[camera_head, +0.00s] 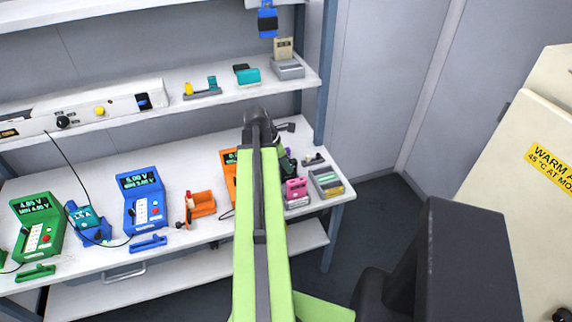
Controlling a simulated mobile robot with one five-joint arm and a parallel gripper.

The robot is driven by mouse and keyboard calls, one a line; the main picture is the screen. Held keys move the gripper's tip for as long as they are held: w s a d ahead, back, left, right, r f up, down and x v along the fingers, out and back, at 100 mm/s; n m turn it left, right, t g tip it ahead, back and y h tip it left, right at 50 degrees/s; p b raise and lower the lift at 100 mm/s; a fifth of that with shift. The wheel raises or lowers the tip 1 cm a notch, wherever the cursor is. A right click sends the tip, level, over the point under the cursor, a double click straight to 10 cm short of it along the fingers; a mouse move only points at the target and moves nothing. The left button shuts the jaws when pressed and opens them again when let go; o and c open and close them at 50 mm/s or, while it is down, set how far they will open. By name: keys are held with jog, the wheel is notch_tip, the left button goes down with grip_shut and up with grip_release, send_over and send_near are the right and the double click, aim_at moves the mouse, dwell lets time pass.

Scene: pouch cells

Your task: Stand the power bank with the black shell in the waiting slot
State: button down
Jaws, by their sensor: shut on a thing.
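My light green arm reaches from the bottom of the head view up to the workbench. My gripper (277,130) is at its far end, over the back right part of the bench, partly hidden by my own wrist. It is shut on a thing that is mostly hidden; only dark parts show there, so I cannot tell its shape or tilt. I cannot make out the black-shelled power bank for certain. A grey stand (289,70) on the shelf above holds an upright beige block (284,48). I cannot tell which holder is the waiting slot.
Green (37,222) and blue (144,202) testers stand on the bench (183,156), with an orange device (202,204) beside them. Pink (296,191) and grey (326,181) holders are at the right end. The shelf (220,97) overhangs behind. A cream cabinet (530,215) stands right.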

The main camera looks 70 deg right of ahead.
jog(key=shift+f+b, duration=1.55)
jog(key=shift+f, duration=0.1)
jog(key=c, duration=1.2)
grip_release()
jog(key=p+v, duration=1.6)
jog(key=v, duration=0.1)
jog(key=shift+r, duration=0.2)
